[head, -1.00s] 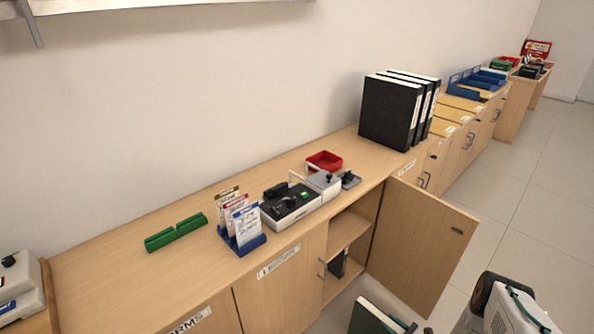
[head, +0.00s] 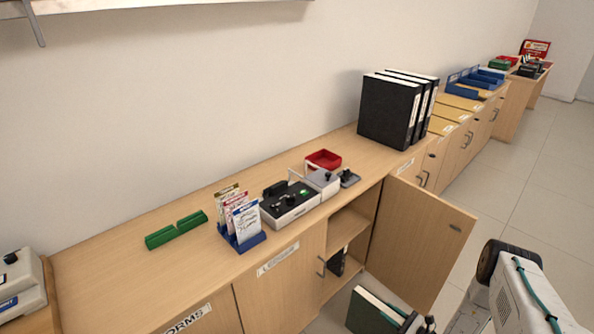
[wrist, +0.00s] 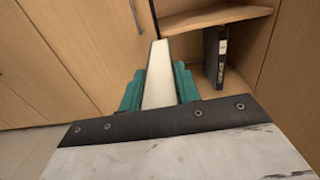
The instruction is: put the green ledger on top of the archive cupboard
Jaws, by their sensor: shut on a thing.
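The green ledger (head: 368,314) is a dark green book with pale page edges, at the bottom of the head view, partly cut off. In the wrist view its pale page edge (wrist: 160,75) stands between the teal fingers. My gripper (wrist: 160,90) is shut on the ledger; in the head view my gripper (head: 412,326) is partly cut off. It is in front of the open cupboard (head: 350,225), near its open door. I cannot tell which cupboard is the archive one; the label by the open door is too small to read.
The open door (head: 420,235) juts into the room. A black binder (head: 337,262) stands on the lower shelf. The counter top (head: 125,290) holds a leaflet rack (head: 243,228), a device (head: 290,203), a red tray (head: 323,159) and black binders (head: 390,110). Floor at right is clear.

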